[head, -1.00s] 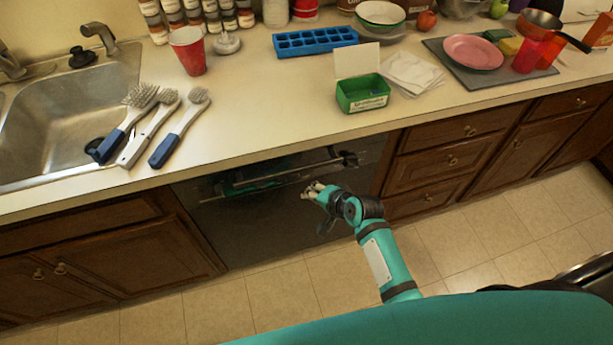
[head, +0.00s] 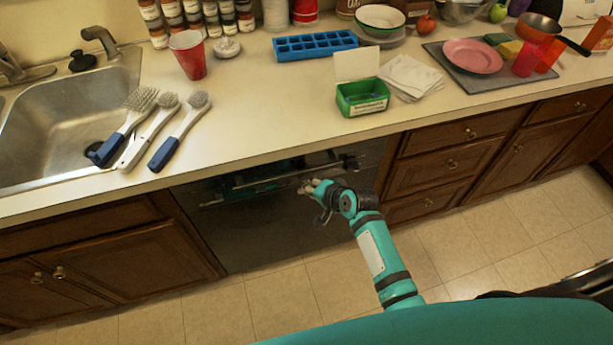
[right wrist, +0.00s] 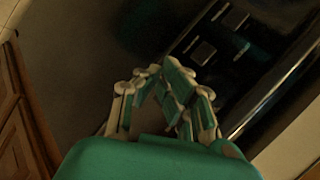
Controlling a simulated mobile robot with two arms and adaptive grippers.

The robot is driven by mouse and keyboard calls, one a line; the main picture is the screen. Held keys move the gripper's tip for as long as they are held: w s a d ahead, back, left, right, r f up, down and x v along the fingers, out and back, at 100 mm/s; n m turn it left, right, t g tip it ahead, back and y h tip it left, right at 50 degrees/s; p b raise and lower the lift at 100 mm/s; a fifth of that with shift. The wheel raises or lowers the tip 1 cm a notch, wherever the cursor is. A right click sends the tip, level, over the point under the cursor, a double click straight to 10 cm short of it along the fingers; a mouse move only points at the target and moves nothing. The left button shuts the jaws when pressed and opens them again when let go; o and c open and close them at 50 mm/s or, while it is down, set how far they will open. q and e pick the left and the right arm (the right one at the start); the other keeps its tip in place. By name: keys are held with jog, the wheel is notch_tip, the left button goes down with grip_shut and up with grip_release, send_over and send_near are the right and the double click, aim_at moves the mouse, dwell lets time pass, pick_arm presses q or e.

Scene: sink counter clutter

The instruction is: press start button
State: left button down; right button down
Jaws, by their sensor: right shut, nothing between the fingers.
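The dark dishwasher front (head: 255,228) sits under the counter, with a long handle bar (head: 265,180) across its top. In the right wrist view a dark panel (right wrist: 235,45) beside the bar carries small square light-edged marks that look like buttons; I cannot read which is the start button. My right gripper (head: 306,187) is in front of the dishwasher, just below the right part of the handle. In the right wrist view its fingertips (right wrist: 158,68) are together and empty, near the panel; I cannot tell whether they touch it. My left gripper is not in view.
Wooden drawers (head: 440,163) flank the dishwasher on the right and a cabinet (head: 115,255) on the left. The counter edge (head: 235,160) overhangs above. The tiled floor in front is clear.

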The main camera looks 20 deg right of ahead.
jog(key=shift+w, duration=0.1)
dwell(0.7)
jog(key=shift+w, duration=0.35)
jog(key=shift+w+r, duration=0.1)
jog(key=shift+w, duration=0.4)
dwell(0.9)
jog(key=shift+s+p, duration=0.1)
jog(key=shift+p, duration=0.25)
jog(key=shift+s+p, duration=0.55)
jog(key=shift+s, duration=0.25)
